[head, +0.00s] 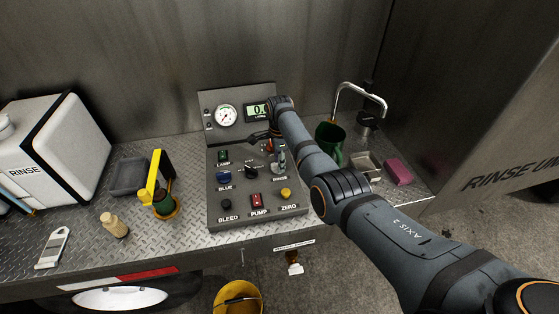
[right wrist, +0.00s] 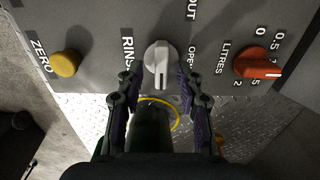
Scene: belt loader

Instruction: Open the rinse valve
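The control panel (head: 232,180) stands on the metal bench with a gauge and a digital display on its back part. In the right wrist view, the rinse valve knob (right wrist: 158,56) is pale grey, between the label "RINSE" and the partly covered word "OPEN". Its pointer is toward the bottom of that picture. My right gripper (right wrist: 157,84) is open, with one dark finger on each side of the knob's pointer and gaps between. In the head view, my right gripper (head: 268,140) is over the panel's right part, and partly hides the controls there. My left gripper is not in view.
An orange litres knob (right wrist: 258,66) and a yellow zero button (right wrist: 65,64) flank the rinse knob. A tap (head: 362,90), a green jug (head: 330,140) and a pink sponge (head: 398,172) stand to the right. A yellow-handled object (head: 156,178) stands left of the panel.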

